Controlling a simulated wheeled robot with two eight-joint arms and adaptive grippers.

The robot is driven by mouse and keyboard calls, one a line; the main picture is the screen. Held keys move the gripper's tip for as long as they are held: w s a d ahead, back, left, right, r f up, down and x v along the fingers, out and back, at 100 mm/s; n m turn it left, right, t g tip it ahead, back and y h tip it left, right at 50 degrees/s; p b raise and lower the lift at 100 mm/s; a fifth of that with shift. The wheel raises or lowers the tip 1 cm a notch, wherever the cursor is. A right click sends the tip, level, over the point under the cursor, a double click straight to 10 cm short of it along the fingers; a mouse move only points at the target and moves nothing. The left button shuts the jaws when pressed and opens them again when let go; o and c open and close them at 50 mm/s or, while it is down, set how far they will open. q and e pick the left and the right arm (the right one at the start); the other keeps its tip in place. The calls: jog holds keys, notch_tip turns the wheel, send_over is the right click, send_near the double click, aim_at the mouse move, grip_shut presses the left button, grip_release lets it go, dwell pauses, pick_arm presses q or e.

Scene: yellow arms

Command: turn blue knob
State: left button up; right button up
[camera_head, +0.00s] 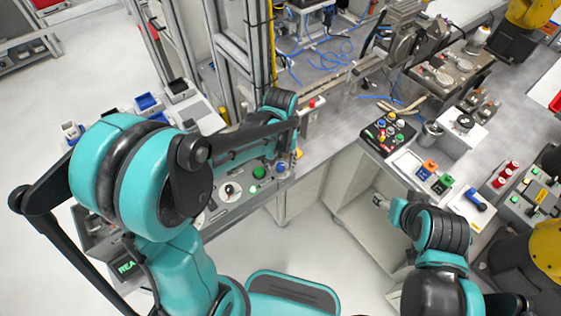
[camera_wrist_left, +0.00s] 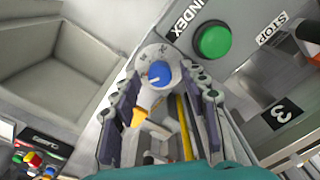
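The blue knob (camera_wrist_left: 160,75) sits on a round grey dial plate with markings. It also shows in the head view (camera_head: 281,168), at the right end of a grey control panel (camera_head: 232,212). My left gripper (camera_wrist_left: 161,86) is open, with one finger on each side of the blue knob in the wrist view. I cannot tell whether the fingers touch it. In the head view my left gripper (camera_head: 291,154) is at the knob, partly hidden by my own arm. My right gripper (camera_head: 380,200) is small at the right, away from the panel, and its opening is unclear.
A green button (camera_wrist_left: 213,41) labelled INDEX is right of the knob, with a STOP label beyond. A grey bin-like recess (camera_wrist_left: 50,75) lies left. In the head view, a bench with a black button box (camera_head: 388,132) stands at right.

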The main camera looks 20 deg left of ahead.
aim_at(280, 166)
dwell(0.5)
pick_arm(q)
jog(key=m, duration=0.6)
jog(key=m+b, duration=0.1)
jog(key=m, duration=0.4)
jog(key=shift+m, duration=0.4)
notch_tip(280, 166, up, 8)
jog(key=p, duration=0.3)
jog(key=shift+s+r, duration=0.15)
jog(key=shift+r, duration=0.05)
jog(key=s+a+r+n+t+b, duration=0.1)
jog(key=s+a+n+t+b, duration=0.1)
jog(key=s+a+n+t, duration=0.2)
jog(key=shift+s+a+r+n+t+b, duration=0.25)
jog(key=shift+s+n+t, duration=1.25)
jog(key=shift+s+n, duration=1.35)
